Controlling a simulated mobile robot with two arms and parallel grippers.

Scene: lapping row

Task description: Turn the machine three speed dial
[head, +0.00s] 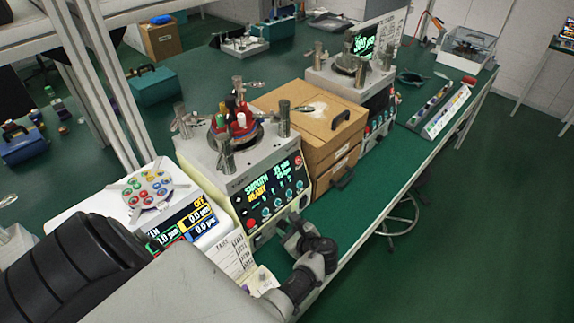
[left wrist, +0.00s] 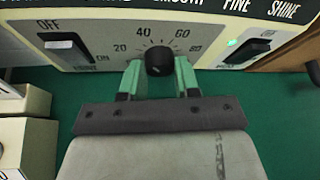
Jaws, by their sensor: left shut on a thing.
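The speed dial (left wrist: 159,60) is a black knob on a pale panel in the left wrist view, with a scale marked 20, 40, 60 and 80 around it. My left gripper (left wrist: 158,74) has its two green fingers closed on the dial, one on each side. In the head view my left gripper (head: 294,230) is at the lower front of the middle machine (head: 205,158), whose screen (head: 268,190) shows lit text. The dial and fingertips cannot be made out there. I cannot read a machine number. My right gripper is not in view.
Black switches stand left (left wrist: 66,46) and right (left wrist: 250,50) of the dial; a green light (left wrist: 232,43) glows beside the right one. A wooden drawer box (head: 290,105) and another machine (head: 350,75) stand farther along the green bench. Open floor (head: 470,220) lies to the right.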

